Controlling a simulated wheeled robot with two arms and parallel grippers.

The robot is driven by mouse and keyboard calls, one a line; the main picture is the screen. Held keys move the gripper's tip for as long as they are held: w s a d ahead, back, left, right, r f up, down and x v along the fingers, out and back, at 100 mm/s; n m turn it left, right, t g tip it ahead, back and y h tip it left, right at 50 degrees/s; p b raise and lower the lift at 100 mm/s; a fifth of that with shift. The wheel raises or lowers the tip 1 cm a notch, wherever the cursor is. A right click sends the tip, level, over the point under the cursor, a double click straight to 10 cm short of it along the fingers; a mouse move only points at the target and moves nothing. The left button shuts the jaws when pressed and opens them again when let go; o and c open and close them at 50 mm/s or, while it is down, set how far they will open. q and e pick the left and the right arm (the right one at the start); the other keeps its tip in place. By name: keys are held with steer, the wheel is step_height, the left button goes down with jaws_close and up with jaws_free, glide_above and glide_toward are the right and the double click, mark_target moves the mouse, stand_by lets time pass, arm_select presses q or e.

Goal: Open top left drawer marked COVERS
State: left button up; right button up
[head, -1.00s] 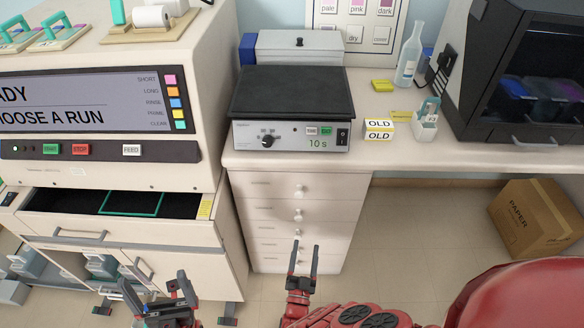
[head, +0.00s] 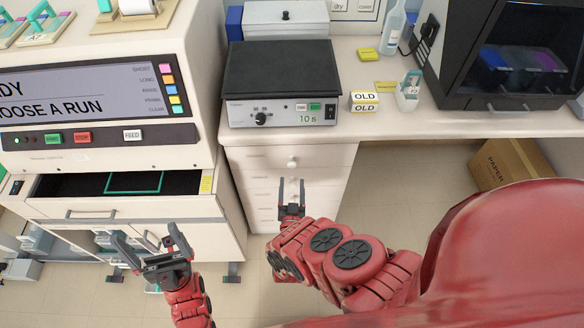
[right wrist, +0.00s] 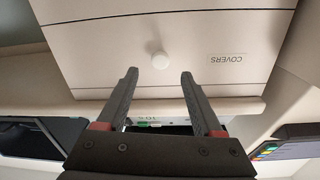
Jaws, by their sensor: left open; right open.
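The COVERS drawer (head: 262,157) is the top drawer of a white drawer stack below the bench and looks shut. Its round white knob (head: 292,162) is at the middle of its front. In the right wrist view, the COVERS drawer front (right wrist: 100,55) appears upside down, with its knob (right wrist: 160,61) and a printed label (right wrist: 228,58). My right gripper (head: 291,182) is open and empty in front of the stack. In the right wrist view, its fingertips (right wrist: 160,74) flank the knob's line, apart from it. My left gripper (head: 145,240) is open and empty, low at left.
A hotplate (head: 290,75) sits on the bench above the drawers. The staining machine (head: 90,140) stands close on the left, with an open tray (head: 60,187).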

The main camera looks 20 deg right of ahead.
mark_target(292, 167)
steer(key=shift+b+x, duration=0.4)
steer(key=shift+x, duration=3.15)
steer(key=shift+c, duration=0.3)
jaws_close()
